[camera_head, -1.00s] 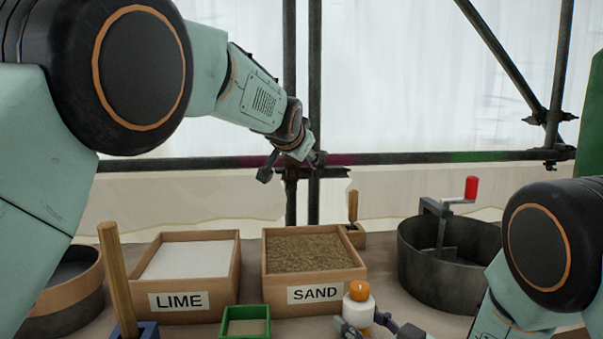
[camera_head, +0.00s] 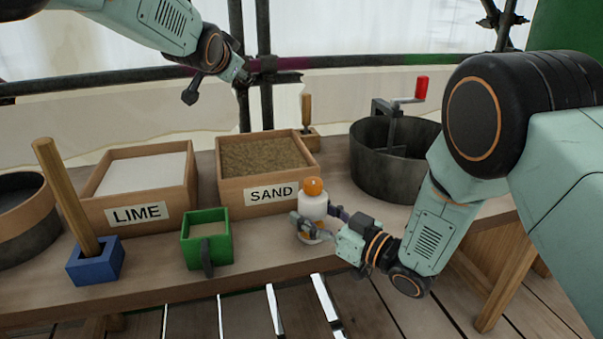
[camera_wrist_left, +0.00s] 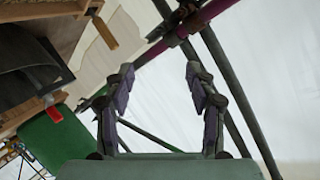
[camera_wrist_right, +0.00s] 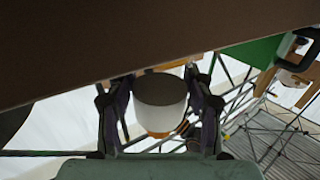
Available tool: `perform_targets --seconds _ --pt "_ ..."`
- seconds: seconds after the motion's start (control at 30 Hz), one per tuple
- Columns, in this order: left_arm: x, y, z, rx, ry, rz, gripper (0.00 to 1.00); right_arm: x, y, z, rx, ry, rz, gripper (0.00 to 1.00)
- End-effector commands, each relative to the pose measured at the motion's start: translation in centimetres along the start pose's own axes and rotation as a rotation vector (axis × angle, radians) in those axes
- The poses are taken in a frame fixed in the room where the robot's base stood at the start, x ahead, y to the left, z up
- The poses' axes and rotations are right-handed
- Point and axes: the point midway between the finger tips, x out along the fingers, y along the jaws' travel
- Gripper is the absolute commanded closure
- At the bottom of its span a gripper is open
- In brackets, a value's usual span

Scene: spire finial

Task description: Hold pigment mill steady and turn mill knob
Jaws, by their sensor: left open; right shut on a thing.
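The pigment mill (camera_head: 313,206), a white body with a round orange knob (camera_head: 314,186) on top, is upright at the bench's front edge, in front of the sand box. My right gripper (camera_head: 318,219) is shut around its lower body. In the right wrist view the mill's white body (camera_wrist_right: 160,103) sits between the two fingers. I cannot tell whether its base touches the bench. My left gripper (camera_head: 220,86) is high at the back, near the scaffold pole and well away from the mill. In the left wrist view its fingers (camera_wrist_left: 157,80) are apart and empty.
On the bench (camera_head: 270,245) are a lime box (camera_head: 138,214), a sand box (camera_head: 270,193), a green box (camera_head: 206,252), a blue block with a wooden handle (camera_head: 95,262) and a dark drum with a red-handled crank (camera_head: 375,160). Scaffold poles (camera_head: 266,100) stand behind.

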Motion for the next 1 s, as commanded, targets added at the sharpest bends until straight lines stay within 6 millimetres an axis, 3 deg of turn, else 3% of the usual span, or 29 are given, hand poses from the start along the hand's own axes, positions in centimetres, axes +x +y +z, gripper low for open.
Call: perform_targets --seconds 0.03,0.2,0.5,0.7,0.97,1.0 --pt "0.0 0.1 2.1 -0.006 0.004 0.005 0.44 0.0 0.0 0.0 0.000 0.001 0.000 0.83" --pt "-0.8 1.5 7.4 -0.019 0.058 0.030 0.44 0.0 0.0 0.0 0.000 0.001 0.000 0.83" --pt "-5.2 6.2 14.4 -0.093 0.188 0.116 0.44 0.0 0.0 0.0 0.000 0.000 0.000 0.83" --pt "-9.2 9.4 16.6 -0.173 0.277 0.173 0.44 0.0 0.0 0.0 0.000 0.001 0.000 0.83" --pt "-14.2 12.3 17.6 -0.282 0.374 0.228 0.44 0.0 0.0 0.0 0.000 0.001 0.000 0.83" --pt "-14.4 13.6 17.4 -0.281 0.393 0.260 0.44 0.0 0.0 0.0 0.000 0.001 0.000 0.83"
